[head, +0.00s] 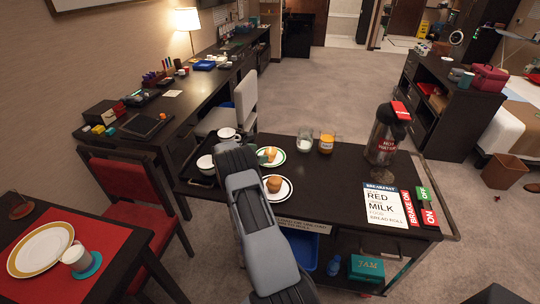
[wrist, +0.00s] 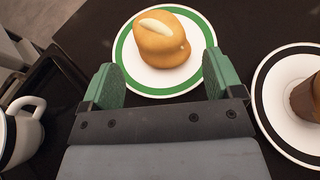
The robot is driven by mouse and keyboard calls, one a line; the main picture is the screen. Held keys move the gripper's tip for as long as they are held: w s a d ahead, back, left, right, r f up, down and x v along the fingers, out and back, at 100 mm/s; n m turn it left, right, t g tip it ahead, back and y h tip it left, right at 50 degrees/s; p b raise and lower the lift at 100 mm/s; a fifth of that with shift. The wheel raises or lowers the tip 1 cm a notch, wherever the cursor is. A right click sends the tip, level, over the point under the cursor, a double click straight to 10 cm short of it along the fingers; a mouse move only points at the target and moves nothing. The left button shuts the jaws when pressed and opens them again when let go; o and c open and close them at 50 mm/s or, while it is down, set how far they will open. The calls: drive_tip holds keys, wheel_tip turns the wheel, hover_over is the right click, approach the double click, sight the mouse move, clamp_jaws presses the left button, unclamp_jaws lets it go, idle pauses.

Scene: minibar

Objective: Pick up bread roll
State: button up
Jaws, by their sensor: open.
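The bread roll (wrist: 162,40) is golden brown with a pale slash on top. It sits on a white plate with a green rim (wrist: 125,50). In the head view the roll (head: 271,152) is on its plate (head: 279,161) on the dark cart top, partly behind my arm. My gripper (wrist: 160,76) is open and empty, its two green fingers spread apart. In the wrist view the fingers are on the near side of the roll, one to each side of the plate's near part. The roll is not between the fingertips.
A black-rimmed plate (wrist: 264,100) with a brown muffin (wrist: 307,98) is close on the right. A white mug (wrist: 22,130) stands on the left. Jars (head: 326,143), a hot water dispenser (head: 384,140) and a breakfast card (head: 388,207) are farther right on the cart.

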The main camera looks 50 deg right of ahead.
sight(266, 153)
drive_tip(key=shift+p+x, duration=0.6)
drive_tip(key=shift+x, duration=2.1)
drive_tip(key=shift+s, duration=0.2)
drive_tip(key=shift+c, duration=0.3)
drive_tip(key=shift+a, duration=0.1)
drive_tip(key=c, duration=0.6)
drive_tip(key=shift+r, duration=0.15)
drive_tip(key=shift+c, duration=0.2)
